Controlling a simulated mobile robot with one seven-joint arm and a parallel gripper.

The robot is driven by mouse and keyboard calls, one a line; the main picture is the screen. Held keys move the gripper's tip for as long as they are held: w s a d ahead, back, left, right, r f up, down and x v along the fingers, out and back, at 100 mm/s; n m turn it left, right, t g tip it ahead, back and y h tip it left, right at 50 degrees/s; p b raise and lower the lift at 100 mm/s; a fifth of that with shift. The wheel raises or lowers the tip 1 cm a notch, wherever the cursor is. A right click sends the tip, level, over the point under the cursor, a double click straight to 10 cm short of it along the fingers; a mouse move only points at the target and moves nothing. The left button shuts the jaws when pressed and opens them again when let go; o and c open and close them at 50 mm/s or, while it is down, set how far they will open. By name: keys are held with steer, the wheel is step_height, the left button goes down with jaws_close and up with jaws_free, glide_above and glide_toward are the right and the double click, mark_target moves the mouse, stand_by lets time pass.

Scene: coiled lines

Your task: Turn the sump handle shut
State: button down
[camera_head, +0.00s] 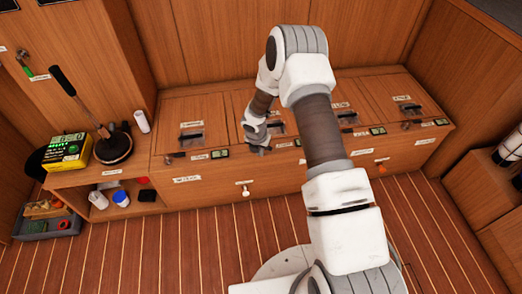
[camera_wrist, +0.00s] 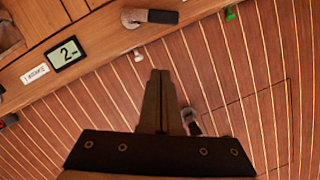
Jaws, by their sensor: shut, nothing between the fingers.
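Several small handles line the front edge of the wooden bench (camera_head: 222,185). One dark handle (camera_head: 168,158) is at the left end and another (camera_head: 408,125) at the right end. The labels are too small to read surely, so I cannot tell which is the sump handle. In the wrist view a handle with a grey hub and black grip (camera_wrist: 155,16) lies at the top, its grip pointing right. My gripper (camera_head: 260,148) is over the bench's front edge, left of centre. In the wrist view my gripper (camera_wrist: 160,75) has its fingers together and empty, below and apart from that handle.
A display (camera_wrist: 67,54) reading 2 sits left of the handle. A white knob (camera_head: 246,193) and an orange knob (camera_head: 382,167) stick out of the bench front.

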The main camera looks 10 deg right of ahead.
steer(key=w+d+f+b, duration=0.1)
steer(key=w+f, duration=0.2)
steer(key=w+d+f+b, duration=0.1)
steer(key=f, duration=0.1)
steer(key=shift+w+d+f+b, duration=0.25)
steer(key=shift+w+d+b, duration=0.05)
steer(key=shift+w+d, duration=0.05)
